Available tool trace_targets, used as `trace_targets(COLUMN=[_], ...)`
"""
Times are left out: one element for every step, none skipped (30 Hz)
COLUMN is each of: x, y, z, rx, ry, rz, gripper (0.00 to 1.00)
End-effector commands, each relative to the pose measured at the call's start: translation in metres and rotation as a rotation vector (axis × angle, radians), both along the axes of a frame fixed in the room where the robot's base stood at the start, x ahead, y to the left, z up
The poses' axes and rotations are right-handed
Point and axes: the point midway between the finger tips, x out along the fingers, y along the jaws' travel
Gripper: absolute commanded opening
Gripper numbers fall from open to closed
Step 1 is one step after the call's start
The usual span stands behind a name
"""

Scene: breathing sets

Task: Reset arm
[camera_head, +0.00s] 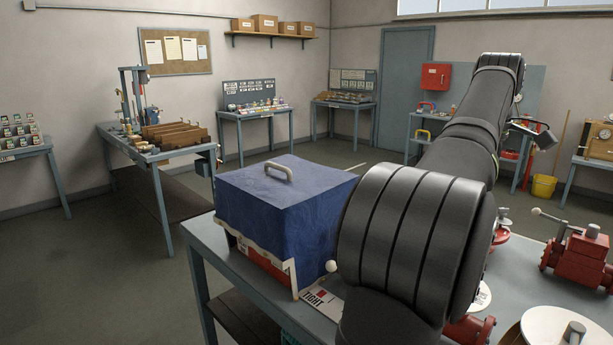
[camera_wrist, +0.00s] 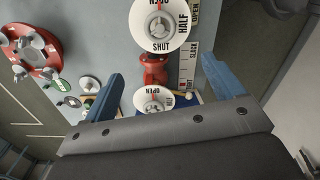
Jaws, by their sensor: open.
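My arm (camera_head: 405,235) stretches up and away over the bench in the head view. In the wrist view my gripper (camera_wrist: 162,70) is open, its two blue fingers wide apart with nothing held between them. Beyond the fingers are a white dial (camera_wrist: 174,38) marked OPEN, HALF and SHUT, a red fitting (camera_wrist: 153,72) and a second white dial (camera_wrist: 143,103). I cannot tell the distance from the fingers to these.
A blue-covered box (camera_head: 285,205) with a handle stands on the bench left of my arm. A red valve (camera_head: 577,258) and a white disc (camera_head: 548,328) are at the right. A red handwheel (camera_wrist: 35,48) shows in the wrist view. Floor between the tables is clear.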

Motion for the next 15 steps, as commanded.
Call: trace_targets(x=[0.0, 0.0, 0.0, 0.0, 0.0, 0.0, 0.0, 0.0, 0.0, 0.0, 0.0, -0.001, 0.0, 0.0, -0.001], y=[0.0, 0.0, 0.0, 0.0, 0.0, 0.0, 0.0, 0.0, 0.0, 0.0, 0.0, 0.0, 0.0, 0.0, 0.0], z=[-0.007, -0.012, -0.017, -0.021, -0.025, -0.032, -0.036, -0.041, -0.048, -0.053, -0.059, -0.066, -0.072, -0.078, -0.086], rx=[0.002, 0.002, 0.002, 0.002, 0.002, 0.002, 0.002, 0.003, 0.002, 0.003, 0.002, 0.002, 0.003, 0.003, 0.003], ry=[0.003, 0.003, 0.003, 0.003, 0.003, 0.003, 0.003, 0.004, 0.003, 0.004, 0.003, 0.003, 0.004, 0.004, 0.004], rz=[0.0, 0.0, 0.0, 0.0, 0.0, 0.0, 0.0, 0.0, 0.0, 0.0, 0.0, 0.0, 0.0, 0.0, 0.0], gripper=[0.86, 0.86, 0.86, 0.86, 0.86, 0.86, 0.86, 0.86, 0.86, 0.86, 0.86, 0.86, 0.86, 0.86, 0.86])
